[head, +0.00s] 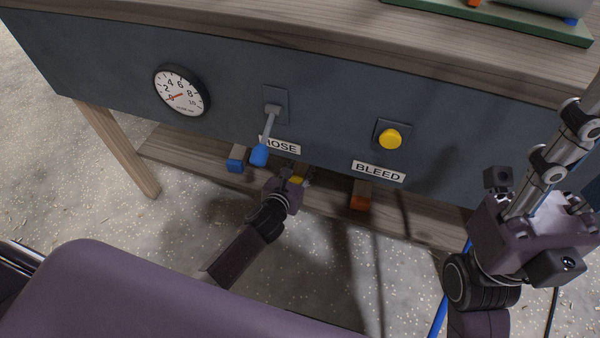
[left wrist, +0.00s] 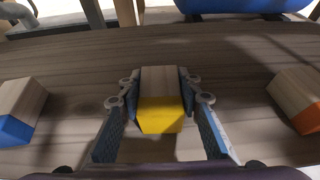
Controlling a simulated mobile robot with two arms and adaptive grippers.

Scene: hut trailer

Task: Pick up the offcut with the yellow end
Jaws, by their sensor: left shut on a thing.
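The offcut with the yellow end (left wrist: 161,112) is a short wooden block on the lower shelf. In the left wrist view it lies between the two fingers of my left gripper (left wrist: 160,100), which press on its sides, with the yellow end facing the camera. In the head view my left gripper (head: 291,178) reaches under the panel's edge; only a bit of the yellow end (head: 296,181) shows there. My right gripper (head: 560,150) is at the right of the head view, its fingertips out of sight, so its opening cannot be told.
On the shelf (head: 330,207), a blue-ended offcut (head: 236,159) lies left and an orange-ended one (head: 361,195) right. Above is a dark panel with a gauge (head: 181,91), a blue-tipped HOSE lever (head: 259,155) and a yellow BLEED button (head: 390,139).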

